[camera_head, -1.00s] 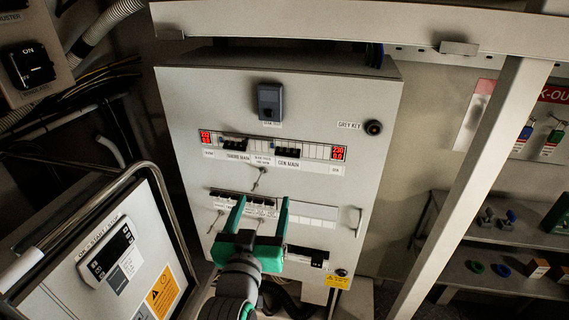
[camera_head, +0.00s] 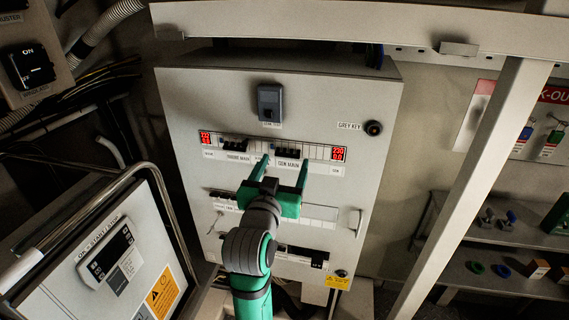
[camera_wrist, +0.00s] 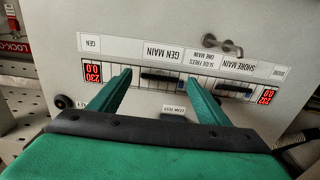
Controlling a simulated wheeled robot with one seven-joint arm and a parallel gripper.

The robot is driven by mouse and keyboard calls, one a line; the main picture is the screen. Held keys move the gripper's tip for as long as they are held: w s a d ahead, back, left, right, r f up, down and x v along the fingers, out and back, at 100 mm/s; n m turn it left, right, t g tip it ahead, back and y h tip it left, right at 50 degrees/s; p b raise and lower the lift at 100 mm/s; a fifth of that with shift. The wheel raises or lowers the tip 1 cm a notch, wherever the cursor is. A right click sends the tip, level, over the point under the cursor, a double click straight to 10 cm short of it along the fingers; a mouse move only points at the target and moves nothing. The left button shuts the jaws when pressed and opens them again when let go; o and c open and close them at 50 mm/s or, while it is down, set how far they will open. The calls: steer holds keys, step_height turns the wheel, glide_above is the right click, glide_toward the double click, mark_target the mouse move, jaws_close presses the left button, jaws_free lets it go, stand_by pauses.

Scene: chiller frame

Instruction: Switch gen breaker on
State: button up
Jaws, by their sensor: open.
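The gen breaker is the black GEN MAIN switch block (camera_head: 288,153) in the upper breaker row of the grey panel. It also shows in the wrist view (camera_wrist: 160,83), where labels appear upside down. My gripper (camera_head: 283,161) is open and empty, its two green fingers pointing at that row. In the wrist view, the fingertips (camera_wrist: 156,73) lie either side of the GEN MAIN block. Contact with the panel cannot be told. The toggle's position is too small to tell. A blue slide piece (camera_wrist: 181,85) sits between the two main breakers.
The SHORE MAIN breaker (camera_head: 236,146) is left of GEN MAIN in the head view. Red displays (camera_head: 338,153) end the row. A pale frame post (camera_head: 470,190) stands right of the panel.

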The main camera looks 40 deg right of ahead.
steer(key=shift+w+d, duration=0.45)
steer(key=shift+d, duration=0.1)
steer(key=c, duration=1.1)
steer(key=shift+o, duration=0.2)
